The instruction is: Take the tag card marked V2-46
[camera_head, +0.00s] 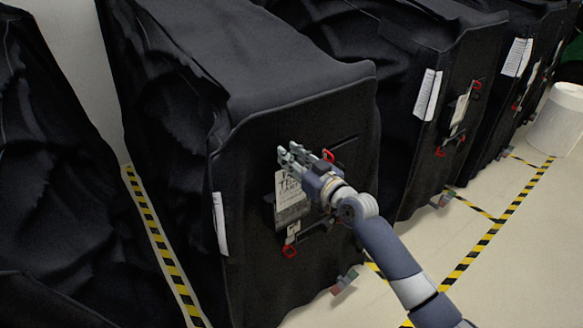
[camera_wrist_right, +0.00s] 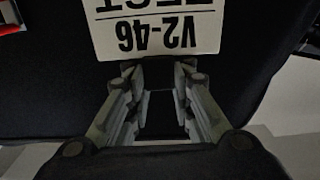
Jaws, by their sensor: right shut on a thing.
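The tag card marked V2-46 (camera_head: 290,205) is a white card with dark print, at the front face of the nearest covered cart. In the right wrist view the card (camera_wrist_right: 158,28) appears upside down, and V2-46 reads along the edge nearest my fingers. My right gripper (camera_head: 287,155) is at the upper edge of the card in the head view. My left gripper is not in view.
The card is at a black-covered cart (camera_head: 300,90) with red clips (camera_head: 289,252) on its front. A white sheet (camera_head: 220,223) hangs at its left edge. More covered carts (camera_head: 425,45) stand to the right. Yellow-black tape (camera_head: 480,250) marks the floor. A white cylinder (camera_head: 557,120) stands far right.

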